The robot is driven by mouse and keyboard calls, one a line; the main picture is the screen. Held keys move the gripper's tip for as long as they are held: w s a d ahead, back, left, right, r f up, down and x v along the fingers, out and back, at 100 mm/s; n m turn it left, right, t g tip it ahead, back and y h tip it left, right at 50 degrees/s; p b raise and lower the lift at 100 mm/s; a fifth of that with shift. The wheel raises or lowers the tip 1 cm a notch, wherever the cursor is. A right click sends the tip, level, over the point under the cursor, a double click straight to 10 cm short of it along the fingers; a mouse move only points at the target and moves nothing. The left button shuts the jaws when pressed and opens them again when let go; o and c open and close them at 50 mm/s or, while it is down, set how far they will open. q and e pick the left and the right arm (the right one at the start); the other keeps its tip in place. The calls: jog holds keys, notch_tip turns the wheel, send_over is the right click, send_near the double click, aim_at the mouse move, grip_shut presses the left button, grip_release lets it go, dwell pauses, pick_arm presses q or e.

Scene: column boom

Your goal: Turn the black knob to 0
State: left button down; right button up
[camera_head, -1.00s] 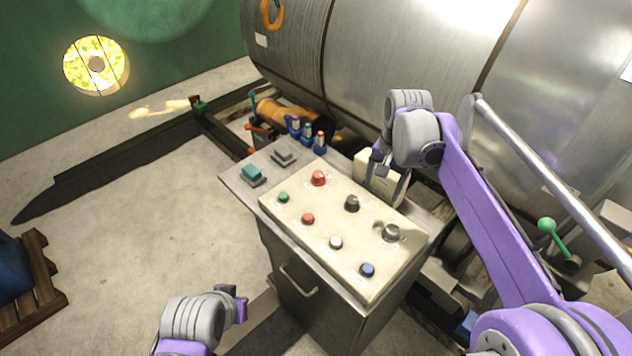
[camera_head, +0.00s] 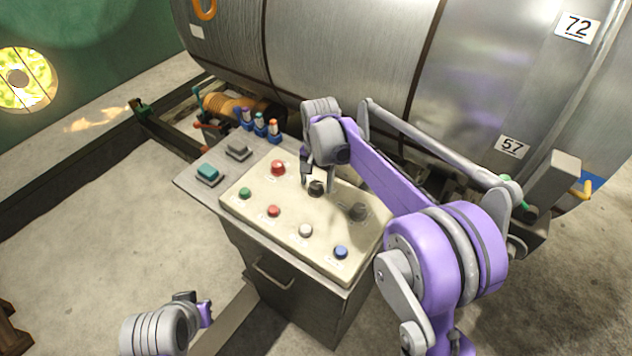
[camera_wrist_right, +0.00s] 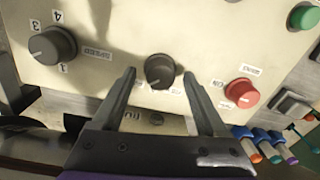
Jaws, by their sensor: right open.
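My right gripper (camera_head: 318,181) is open above the black knob, one finger on each side. In the right wrist view, the fingertips (camera_wrist_right: 159,76) flank the knob's lower part, and a gap shows on both sides. I cannot tell how high they are above the panel. My left gripper (camera_head: 196,305) is low and left, away from the panel; its opening is unclear.
A larger grey knob (camera_head: 358,211) stands nearby; its label reads SPEED with numbers. Green, white and blue buttons also sit on the cream panel (camera_head: 262,203). A large metal drum (camera_head: 350,50) is behind.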

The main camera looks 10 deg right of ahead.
jog(key=shift+f, duration=0.3)
grip_shut()
jog(key=shift+n, duration=0.3)
jog(key=n, duration=0.3)
jog(key=shift+b, duration=0.35)
jog(key=shift+n, duration=2.5)
